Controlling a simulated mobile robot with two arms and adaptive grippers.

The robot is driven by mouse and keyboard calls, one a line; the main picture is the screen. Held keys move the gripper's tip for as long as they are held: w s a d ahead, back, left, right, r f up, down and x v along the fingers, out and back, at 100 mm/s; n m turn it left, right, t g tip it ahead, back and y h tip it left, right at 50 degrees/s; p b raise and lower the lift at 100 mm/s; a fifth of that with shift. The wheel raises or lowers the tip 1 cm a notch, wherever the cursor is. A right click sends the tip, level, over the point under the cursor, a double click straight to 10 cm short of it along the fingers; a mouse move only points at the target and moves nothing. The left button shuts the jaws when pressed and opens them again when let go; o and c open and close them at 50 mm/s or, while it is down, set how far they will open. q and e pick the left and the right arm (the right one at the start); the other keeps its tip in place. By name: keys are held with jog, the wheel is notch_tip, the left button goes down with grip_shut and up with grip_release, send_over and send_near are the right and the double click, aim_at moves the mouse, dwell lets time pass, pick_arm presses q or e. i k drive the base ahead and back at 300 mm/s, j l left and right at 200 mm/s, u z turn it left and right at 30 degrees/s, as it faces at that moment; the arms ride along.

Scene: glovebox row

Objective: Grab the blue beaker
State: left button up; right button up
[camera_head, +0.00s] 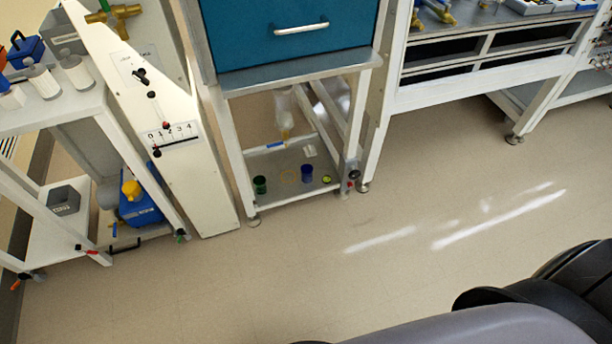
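A small blue beaker (307,173) stands on the low shelf (282,192) under the teal cabinet, right of the shelf's middle. A small green beaker (260,184) stands on the same shelf at the left. A small yellow-green item (326,179) lies just right of the blue beaker. Neither of my grippers shows in the head view, so I cannot see whether they are open or shut.
The teal drawer cabinet (285,40) hangs over the shelf, and white legs (239,165) frame it. A white panel with numbered marks (180,150) stands to its left. A bench (480,75) is at the upper right. The floor (400,235) in front is clear.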

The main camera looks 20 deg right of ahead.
aim_at(307, 170)
jog(key=i+l, duration=0.15)
jog(key=l, duration=0.25)
jog(key=i+l, duration=0.15)
jog(key=l, duration=0.25)
jog(key=i+l, duration=0.15)
jog(key=l, duration=0.25)
jog(key=i+l, duration=0.15)
jog(key=l, duration=0.25)
